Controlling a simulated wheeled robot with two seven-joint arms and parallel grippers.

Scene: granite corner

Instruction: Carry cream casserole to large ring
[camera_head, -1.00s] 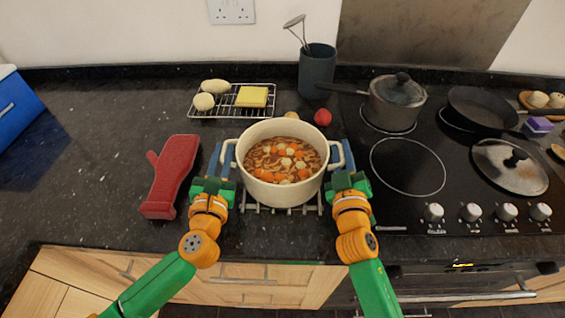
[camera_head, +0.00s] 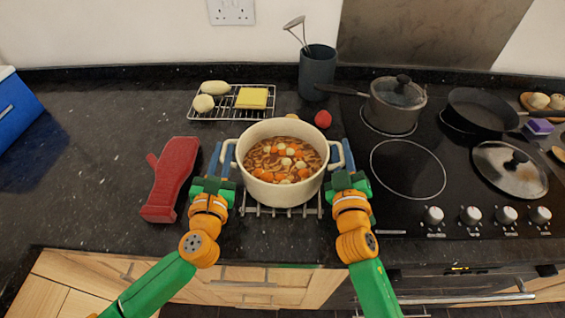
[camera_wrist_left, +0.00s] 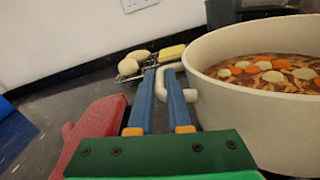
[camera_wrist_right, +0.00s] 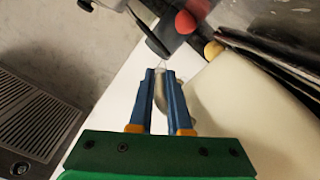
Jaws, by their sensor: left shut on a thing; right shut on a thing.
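The cream casserole (camera_head: 284,192) is full of stew with orange and pale vegetable pieces. It stands upright at, or just above, a metal trivet (camera_head: 252,211) on the counter; I cannot tell whether it touches. My left gripper (camera_head: 218,160) is shut on its left handle (camera_head: 228,157), also seen in the left wrist view (camera_wrist_left: 190,92). My right gripper (camera_head: 343,160) is shut on its right handle (camera_head: 349,155). In the right wrist view the handle (camera_wrist_right: 160,95) lies between the fingers. The large ring (camera_head: 408,192), a bare circle on the black hob, lies right of the casserole.
A red oven mitt (camera_head: 170,180) lies left of my left gripper. A saucepan (camera_head: 397,100), a frying pan (camera_head: 482,108) and a lid (camera_head: 509,167) occupy the hob around the ring. A wire rack (camera_head: 232,112), utensil pot (camera_head: 317,72) and red tomato (camera_head: 322,118) are behind.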

